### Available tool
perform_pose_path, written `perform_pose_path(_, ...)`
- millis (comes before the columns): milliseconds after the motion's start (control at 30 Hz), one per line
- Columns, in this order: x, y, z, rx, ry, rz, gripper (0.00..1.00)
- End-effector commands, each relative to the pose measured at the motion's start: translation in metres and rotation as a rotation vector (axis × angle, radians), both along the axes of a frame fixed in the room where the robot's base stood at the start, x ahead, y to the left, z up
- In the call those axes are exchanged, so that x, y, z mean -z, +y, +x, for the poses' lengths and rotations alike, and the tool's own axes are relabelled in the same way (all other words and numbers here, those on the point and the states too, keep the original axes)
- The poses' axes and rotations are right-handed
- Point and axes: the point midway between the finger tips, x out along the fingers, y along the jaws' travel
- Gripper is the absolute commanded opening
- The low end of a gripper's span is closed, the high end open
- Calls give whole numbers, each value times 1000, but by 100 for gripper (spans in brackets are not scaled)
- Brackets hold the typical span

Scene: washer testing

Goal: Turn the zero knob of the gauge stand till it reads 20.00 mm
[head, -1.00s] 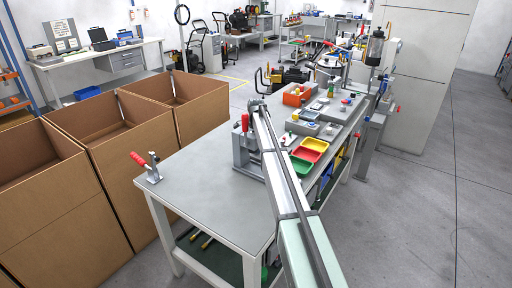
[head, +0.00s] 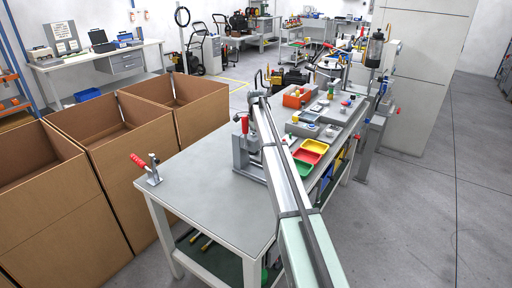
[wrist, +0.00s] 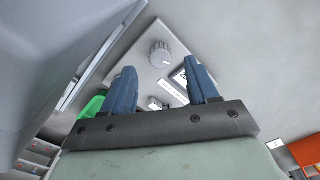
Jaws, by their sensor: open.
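In the wrist view, the gauge stand (wrist: 145,75) shows as a light grey panel. Its round grey zero knob (wrist: 160,53) carries a white mark and lies beyond the fingertips, roughly between them in the picture. A small display (wrist: 181,77) is partly hidden by the right finger, and its reading is too small to tell. My gripper (wrist: 159,66) has two blue fingers spread apart with nothing between them; no contact with the knob shows. In the head view my arm reaches over the bench, and I cannot make out the fingers or the stand.
The bench (head: 202,158) has clear room at its near left, beside a red-handled clamp (head: 149,168). A grey fixture (head: 242,155) stands close to my arm. Green, yellow and red trays (head: 314,146) lie right of it. Cardboard boxes (head: 145,133) border the left side.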

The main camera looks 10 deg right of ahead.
Motion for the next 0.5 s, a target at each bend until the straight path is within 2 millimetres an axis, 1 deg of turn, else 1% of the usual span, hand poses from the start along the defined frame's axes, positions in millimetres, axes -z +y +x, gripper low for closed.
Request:
perform_pose_path(33,-11,0,1,0,-2,0,59)
perform_pose_path(100,-26,0,1,0,-2,-1,59)
perform_pose_path(300,-61,0,1,0,-1,0,59)
perform_pose_path(500,-83,0,1,0,-1,0,59)
